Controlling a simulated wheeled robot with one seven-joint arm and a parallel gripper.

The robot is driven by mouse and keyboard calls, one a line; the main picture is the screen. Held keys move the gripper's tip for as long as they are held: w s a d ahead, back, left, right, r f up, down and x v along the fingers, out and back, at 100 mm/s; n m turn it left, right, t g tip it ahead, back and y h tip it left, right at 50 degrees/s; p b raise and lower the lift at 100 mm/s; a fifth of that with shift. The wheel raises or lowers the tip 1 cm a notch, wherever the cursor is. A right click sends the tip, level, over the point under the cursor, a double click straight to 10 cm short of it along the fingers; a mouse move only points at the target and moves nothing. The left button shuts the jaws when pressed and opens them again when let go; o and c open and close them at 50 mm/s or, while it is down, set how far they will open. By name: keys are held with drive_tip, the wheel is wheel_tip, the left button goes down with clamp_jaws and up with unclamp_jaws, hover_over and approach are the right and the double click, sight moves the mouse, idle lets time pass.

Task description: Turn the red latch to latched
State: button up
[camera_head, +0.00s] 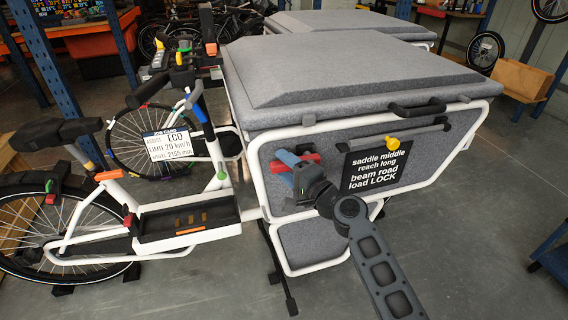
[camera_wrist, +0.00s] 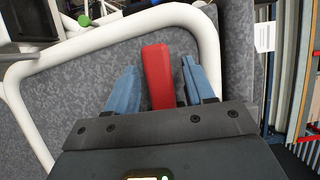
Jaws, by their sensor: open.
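The red latch (camera_head: 309,159) is a bar on the grey side panel of the cargo box (camera_head: 283,214). In the wrist view the red latch (camera_wrist: 157,70) stands upright in the picture, between the two blue fingers. My gripper (camera_head: 296,171) is at the latch, with its fingers open on either side of it. In the wrist view my gripper (camera_wrist: 159,88) shows a gap between the left finger and the latch and a smaller one on the right. The latch's lower end and pivot are hidden behind the gripper body.
A white tube frame (camera_wrist: 110,39) surrounds the panel close to the fingers. A black sign (camera_head: 375,167) reading "load LOCK" on its last line, a yellow knob (camera_head: 391,141) and a black handle (camera_head: 416,108) lie right of the latch. The white bike (camera_head: 190,228) stands left.

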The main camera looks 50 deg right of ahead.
drive_tip(key=shift+w, duration=0.35)
drive_tip(key=shift+c, duration=0.5)
clamp_jaws()
